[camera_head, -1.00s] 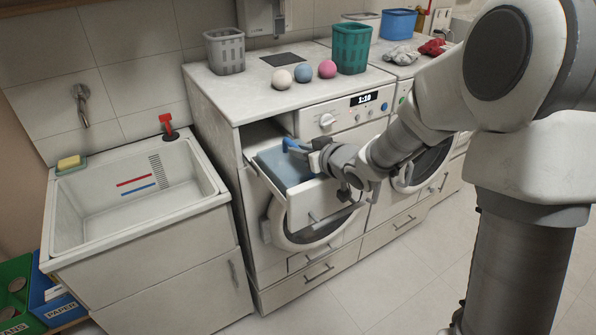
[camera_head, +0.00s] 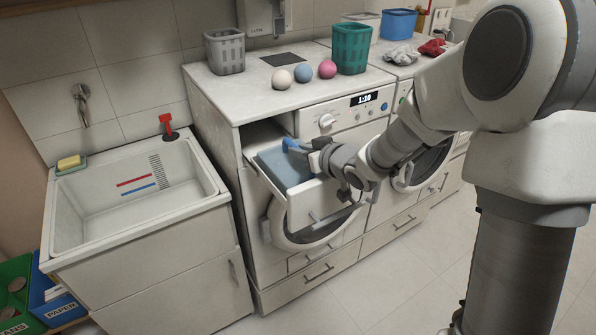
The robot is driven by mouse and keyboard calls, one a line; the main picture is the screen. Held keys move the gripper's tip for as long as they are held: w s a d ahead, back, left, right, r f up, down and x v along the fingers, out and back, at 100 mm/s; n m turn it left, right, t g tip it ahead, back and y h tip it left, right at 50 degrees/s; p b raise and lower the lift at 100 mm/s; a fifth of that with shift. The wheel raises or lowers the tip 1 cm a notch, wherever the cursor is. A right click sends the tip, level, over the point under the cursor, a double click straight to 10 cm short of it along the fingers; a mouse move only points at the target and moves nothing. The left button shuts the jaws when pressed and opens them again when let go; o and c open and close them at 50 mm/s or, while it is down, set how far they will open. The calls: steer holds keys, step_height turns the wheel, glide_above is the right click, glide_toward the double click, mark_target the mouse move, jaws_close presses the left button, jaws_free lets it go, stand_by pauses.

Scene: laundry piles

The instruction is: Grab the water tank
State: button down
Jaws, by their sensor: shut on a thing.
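The water tank (camera_head: 275,166) is a flat blue-grey body lying in the pulled-out drawer (camera_head: 309,205) at the upper left of the washer-like machine. A brighter blue part, seemingly its grip, rises at the tank's right side. My gripper (camera_head: 299,148) reaches in from the right and is shut on this blue part. The fingers partly hide it, and the drawer walls hide the tank's lower part. I see no clear gap between the tank and the drawer.
On the machine top are a grey basket (camera_head: 225,52), a green basket (camera_head: 351,48) and three balls, the middle one blue (camera_head: 304,73). Paper (camera_head: 50,300) and cans bins stand lower left. The floor in front is clear.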

steer(key=shift+w+r, duration=0.1)
steer(key=shift+r, duration=0.1)
steer(key=shift+r, duration=0.1)
